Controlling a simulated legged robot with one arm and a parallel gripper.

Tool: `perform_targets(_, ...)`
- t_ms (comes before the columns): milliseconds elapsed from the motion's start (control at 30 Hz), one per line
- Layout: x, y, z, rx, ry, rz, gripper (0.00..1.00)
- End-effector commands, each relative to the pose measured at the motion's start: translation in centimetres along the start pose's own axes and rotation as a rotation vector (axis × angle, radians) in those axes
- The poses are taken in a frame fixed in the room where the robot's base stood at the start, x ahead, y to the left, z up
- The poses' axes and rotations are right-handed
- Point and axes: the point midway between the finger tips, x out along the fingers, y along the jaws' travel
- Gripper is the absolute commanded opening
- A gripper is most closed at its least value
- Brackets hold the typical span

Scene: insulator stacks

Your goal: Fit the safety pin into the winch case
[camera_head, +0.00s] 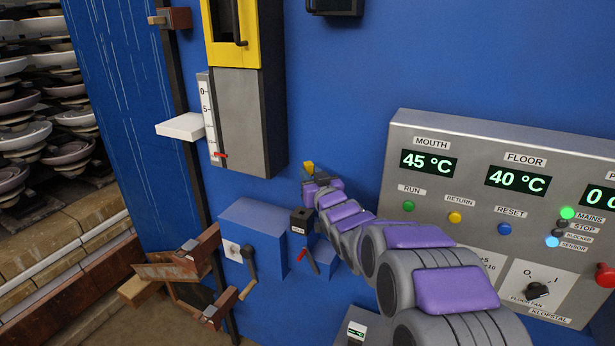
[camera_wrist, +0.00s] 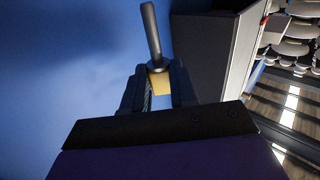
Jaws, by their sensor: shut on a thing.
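My gripper (camera_head: 310,182) is in front of the blue wall, above and to the right of the winch case (camera_head: 254,232), a blue box with a crank on its front. In the wrist view my gripper (camera_wrist: 158,90) is shut on the safety pin, apparently by its yellow part (camera_wrist: 160,84). The pin's dark grey rod (camera_wrist: 151,32) points away beyond the fingertips. In the head view only a yellow bit of the pin (camera_head: 308,167) shows; the gripper hides the rest. The winch case cannot be made out in the wrist view.
A small black-topped block (camera_head: 301,221) and a red-and-blue lever (camera_head: 309,261) sit right of the case, below my gripper. A grey column (camera_head: 245,120) hangs up left; its side shows close in the wrist view (camera_wrist: 205,50). A control panel (camera_head: 470,160) is at right.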

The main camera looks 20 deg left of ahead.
Motion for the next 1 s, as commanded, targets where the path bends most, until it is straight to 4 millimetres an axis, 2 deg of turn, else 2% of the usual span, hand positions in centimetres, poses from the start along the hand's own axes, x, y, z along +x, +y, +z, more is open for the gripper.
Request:
perform_targets(200, 0.7, -1.0, 0.6, -0.002, -0.006, -0.002, 0.0)
perform_targets(633, -0.3, 0.1, 3.3, 0.006, 0.005, -0.001, 0.0)
perform_targets(833, 0.1, -0.6, 5.3, 0.0, -0.001, -0.002, 0.0)
perform_targets(1000, 0.4, -1.0, 6.1, -0.002, -0.003, -0.003, 0.0)
